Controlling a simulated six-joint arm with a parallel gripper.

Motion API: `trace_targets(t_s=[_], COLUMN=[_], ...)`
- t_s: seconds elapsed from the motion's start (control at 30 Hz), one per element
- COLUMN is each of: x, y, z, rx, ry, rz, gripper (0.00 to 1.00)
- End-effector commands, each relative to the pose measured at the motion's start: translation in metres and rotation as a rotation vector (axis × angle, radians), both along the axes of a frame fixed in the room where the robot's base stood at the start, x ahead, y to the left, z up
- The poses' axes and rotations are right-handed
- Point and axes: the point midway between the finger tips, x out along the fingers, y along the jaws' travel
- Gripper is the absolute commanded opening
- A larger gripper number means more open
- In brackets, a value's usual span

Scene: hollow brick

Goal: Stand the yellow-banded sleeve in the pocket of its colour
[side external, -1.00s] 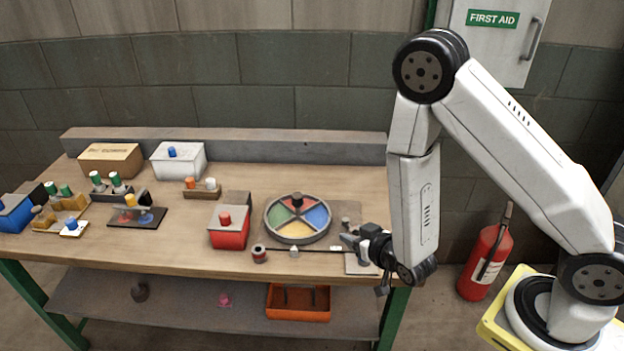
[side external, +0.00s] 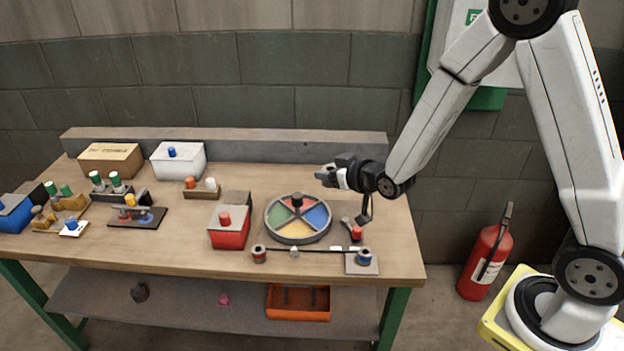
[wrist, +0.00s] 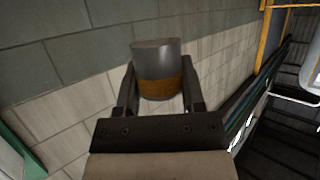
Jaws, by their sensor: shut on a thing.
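A grey sleeve with a dull yellow band (wrist: 157,62) sits between the two fingers of my gripper (wrist: 159,88) in the wrist view. My gripper (side external: 333,176) is shut on it and points left, held in the air above and behind the round dish in the side view. The sleeve shows there only as a small grey shape.
A red box (side external: 229,235) stands left of the dish. A thin dark bar (side external: 320,249) runs in front of it, between a red-banded spool (side external: 259,253) and a blue-topped piece (side external: 364,257) on a grey plate. A small red-topped piece (side external: 356,232) stands right of the dish.

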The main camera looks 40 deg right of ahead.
Motion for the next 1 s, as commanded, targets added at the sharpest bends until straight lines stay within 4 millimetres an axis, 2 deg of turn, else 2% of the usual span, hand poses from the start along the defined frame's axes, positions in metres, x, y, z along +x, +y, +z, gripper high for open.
trace_targets(t_s=[0.17,0.57,0.83,1.0], x=[-0.007,-0.04,-0.041,-0.038], y=[0.0,0.0,0.001,0.003], z=[0.004,0.02,0.019,0.01], rx=[0.0,0.001,0.003,0.01], ry=[-0.002,-0.003,-0.001,0.0], rz=[0.0,0.0,-0.004,-0.025], gripper=[0.0,0.0,0.0,0.0])
